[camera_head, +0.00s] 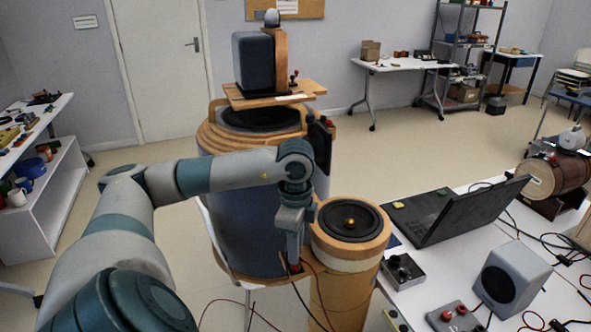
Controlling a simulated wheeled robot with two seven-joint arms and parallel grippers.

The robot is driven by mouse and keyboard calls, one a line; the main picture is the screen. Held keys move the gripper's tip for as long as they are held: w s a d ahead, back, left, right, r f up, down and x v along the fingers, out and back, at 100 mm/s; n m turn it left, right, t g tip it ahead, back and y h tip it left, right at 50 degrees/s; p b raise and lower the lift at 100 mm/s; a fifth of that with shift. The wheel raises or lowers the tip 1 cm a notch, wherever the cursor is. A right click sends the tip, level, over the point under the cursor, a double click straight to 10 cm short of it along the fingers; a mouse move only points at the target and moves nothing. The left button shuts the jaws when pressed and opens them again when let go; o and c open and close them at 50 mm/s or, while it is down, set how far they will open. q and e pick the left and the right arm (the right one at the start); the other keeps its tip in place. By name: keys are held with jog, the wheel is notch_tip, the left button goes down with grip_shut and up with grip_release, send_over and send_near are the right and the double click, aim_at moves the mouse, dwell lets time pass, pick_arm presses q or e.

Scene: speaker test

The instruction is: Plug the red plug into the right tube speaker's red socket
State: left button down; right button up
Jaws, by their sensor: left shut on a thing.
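My left arm reaches in from the left. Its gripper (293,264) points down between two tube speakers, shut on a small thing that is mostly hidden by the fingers. A thin red cable (318,280) runs from the fingertips, so the held thing looks like the red plug. The shorter wooden tube speaker (345,265), with a black cone on top, stands just right of the gripper. The large blue-grey tube speaker (235,210) stands behind the gripper and the arm partly covers it. I cannot make out a red socket. My right gripper is not in view.
A white table (420,275) at the right holds a black laptop (450,212), a grey speaker box (511,277), a dark control box (402,271) and loose cables. A wooden barrel (553,177) lies behind them. A white shelf (45,190) stands at the left. Cables hang near the tubes.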

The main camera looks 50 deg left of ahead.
pick_arm(q)
jog(key=shift+s+a+f+b, duration=0.1)
jog(key=shift+s+f+b, duration=0.05)
jog(key=shift+f+b, duration=0.3)
jog(key=shift+s+a+f+b, duration=0.15)
jog(key=shift+f+b, duration=0.15)
jog(key=shift+f, duration=0.15)
jog(key=c, duration=1.9)
grip_release()
jog(key=shift+o, duration=1.3)
jog(key=shift+s+a+f, duration=0.1)
jog(key=shift+w+d+r+p, duration=0.25)
jog(key=shift+r+p, duration=0.2)
jog(key=shift+r, duration=0.25)
jog(key=shift+w+d+r+p, duration=0.1)
jog(key=shift+w+r+p, duration=0.1)
jog(key=shift+r+p, duration=2.15)
jog(key=shift+r, duration=1)
